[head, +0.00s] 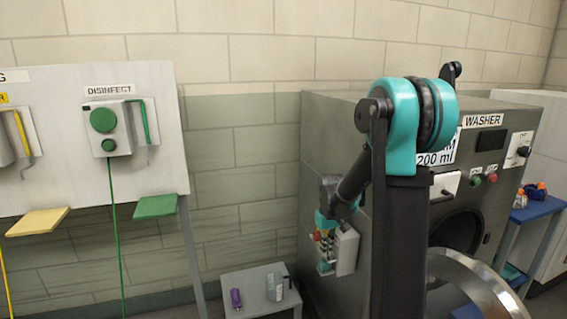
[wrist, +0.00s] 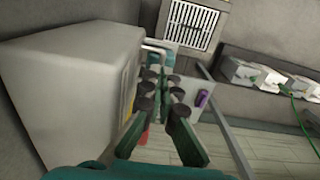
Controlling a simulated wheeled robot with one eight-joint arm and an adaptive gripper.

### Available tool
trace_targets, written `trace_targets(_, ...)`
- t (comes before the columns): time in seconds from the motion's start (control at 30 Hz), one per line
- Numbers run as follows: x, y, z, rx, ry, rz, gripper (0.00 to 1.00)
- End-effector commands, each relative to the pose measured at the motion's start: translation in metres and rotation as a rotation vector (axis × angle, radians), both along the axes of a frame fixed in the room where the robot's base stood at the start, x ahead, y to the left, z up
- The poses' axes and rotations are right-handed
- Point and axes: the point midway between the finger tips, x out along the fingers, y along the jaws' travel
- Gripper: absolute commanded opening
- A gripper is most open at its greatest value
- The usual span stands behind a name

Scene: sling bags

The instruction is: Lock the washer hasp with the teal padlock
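My gripper (wrist: 162,88) shows in the wrist view as two dark green fingers with dark round joints, tips close together with a narrow gap. I cannot tell whether something is held between them. Beyond the tips is a teal patch with a pale bent bar (wrist: 157,47); I cannot tell if this is the teal padlock. The washer's front has a white plate with a dark lever (head: 445,187); no hasp is clear.
A small grey table (head: 258,303) holds a purple bottle (head: 236,298) and a clear bottle (head: 275,288). A pale box (head: 347,250) juts out beside the holder. The disinfect panel (head: 108,130) hangs at left. A blue table (head: 540,208) stands at right.

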Motion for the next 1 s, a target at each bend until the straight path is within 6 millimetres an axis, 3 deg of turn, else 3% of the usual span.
trace_targets(1.0,0.000,0.000,0.066,0.000,0.000,0.000,0.00)
